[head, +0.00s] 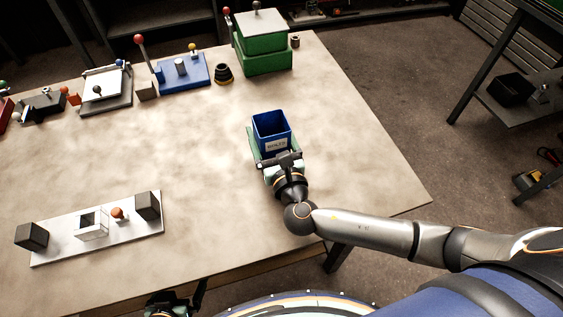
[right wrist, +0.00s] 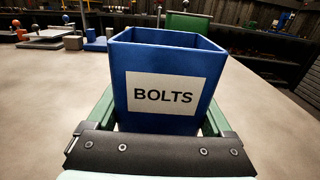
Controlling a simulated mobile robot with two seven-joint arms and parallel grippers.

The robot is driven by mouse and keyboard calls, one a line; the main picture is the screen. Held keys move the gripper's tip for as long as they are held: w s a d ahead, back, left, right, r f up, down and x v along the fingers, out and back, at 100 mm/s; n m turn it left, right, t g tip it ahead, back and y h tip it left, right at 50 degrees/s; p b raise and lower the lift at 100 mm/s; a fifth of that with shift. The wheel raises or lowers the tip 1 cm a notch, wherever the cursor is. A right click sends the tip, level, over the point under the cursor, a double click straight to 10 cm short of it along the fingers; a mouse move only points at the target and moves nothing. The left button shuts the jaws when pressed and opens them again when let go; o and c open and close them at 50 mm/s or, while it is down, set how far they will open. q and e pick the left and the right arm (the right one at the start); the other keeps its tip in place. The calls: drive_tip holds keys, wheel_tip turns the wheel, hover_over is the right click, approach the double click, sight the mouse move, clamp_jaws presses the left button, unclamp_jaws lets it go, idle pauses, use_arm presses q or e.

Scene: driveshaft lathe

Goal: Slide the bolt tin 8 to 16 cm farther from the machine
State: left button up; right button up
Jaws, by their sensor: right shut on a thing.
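The bolt tin (head: 272,130) is a blue, open-topped square box standing upright on the table in the head view. In the right wrist view the tin (right wrist: 163,62) shows a white label reading BOLTS. My right gripper (head: 268,140) reaches in from the front, and its green fingers (right wrist: 215,120) lie along both sides of the tin, shut on it. The fingertips are partly hidden behind the tin in the wrist view. My left gripper (head: 170,305) shows only in part at the bottom edge of the head view; its fingers cannot be made out clearly.
A green box machine (head: 262,50) stands at the table's back edge, with a black ring stack (head: 223,74) and a blue fixture (head: 182,72) left of it. A white plate with dark blocks (head: 95,228) lies front left. The table (head: 360,160) is bare right of the tin.

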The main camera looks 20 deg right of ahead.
drive_tip(key=shift+w+b, duration=0.4)
drive_tip(key=shift+w, duration=2.45)
drive_tip(key=o, duration=1)
drive_tip(key=shift+c, duration=0.2)
drive_tip(key=shift+s+p, duration=1.25)
drive_tip(key=shift+s, duration=1.8)
